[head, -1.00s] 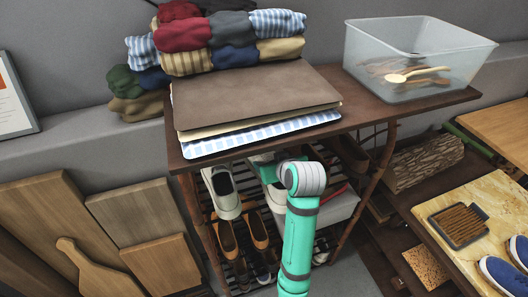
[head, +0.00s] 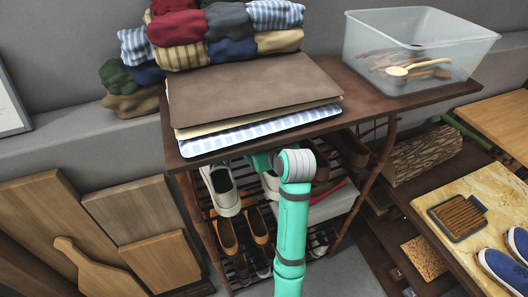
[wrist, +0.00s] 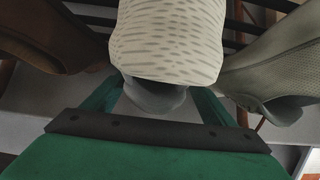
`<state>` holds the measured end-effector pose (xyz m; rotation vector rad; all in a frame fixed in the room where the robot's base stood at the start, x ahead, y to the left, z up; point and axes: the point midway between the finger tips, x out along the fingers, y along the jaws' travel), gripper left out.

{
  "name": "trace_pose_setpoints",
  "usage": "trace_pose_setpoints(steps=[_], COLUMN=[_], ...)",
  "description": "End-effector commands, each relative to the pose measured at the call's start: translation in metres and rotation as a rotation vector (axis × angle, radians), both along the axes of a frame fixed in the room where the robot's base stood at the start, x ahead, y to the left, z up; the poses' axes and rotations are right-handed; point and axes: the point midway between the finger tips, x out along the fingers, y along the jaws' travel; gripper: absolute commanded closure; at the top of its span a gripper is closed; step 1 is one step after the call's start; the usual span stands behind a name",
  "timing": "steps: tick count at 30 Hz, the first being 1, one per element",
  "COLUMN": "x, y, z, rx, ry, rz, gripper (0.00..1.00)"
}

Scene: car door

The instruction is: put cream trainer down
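A cream trainer (wrist: 168,40) with a perforated upper fills the top middle of the wrist view, between the two green fingers of my gripper (wrist: 158,100). The fingers appear closed on its sides; their tips are hidden behind it. In the head view, my gripper (head: 262,161) is mostly hidden under the table top, and part of the pale trainer (head: 270,184) shows below it. Another cream trainer (head: 222,190) stands on the rack to the left. Whether the held trainer touches the rack cannot be told.
The shoe rack (head: 240,222) sits under a dark wooden table (head: 335,125), whose front edge is close above my gripper. Brown shoes (head: 259,226) are on a lower tier. A dark brown shoe (wrist: 55,40) is close left in the wrist view, a greyish shoe (wrist: 275,70) close right.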

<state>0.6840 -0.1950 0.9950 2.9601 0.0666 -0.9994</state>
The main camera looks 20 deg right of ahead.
Motion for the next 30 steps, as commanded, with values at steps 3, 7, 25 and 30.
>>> trace_pose_setpoints(steps=[3, 7, 25, 30], x=[-0.001, -0.005, -0.085, -0.094], y=[-0.002, -0.003, -0.006, -0.006], z=[0.0, 0.005, 0.066, 0.073], rx=[0.0, 0.0, -0.001, 0.0], ry=[0.0, -0.001, -0.003, -0.001], rz=[-0.004, -0.005, -0.003, -0.002], gripper=[0.22, 0.22, 0.22, 0.22])
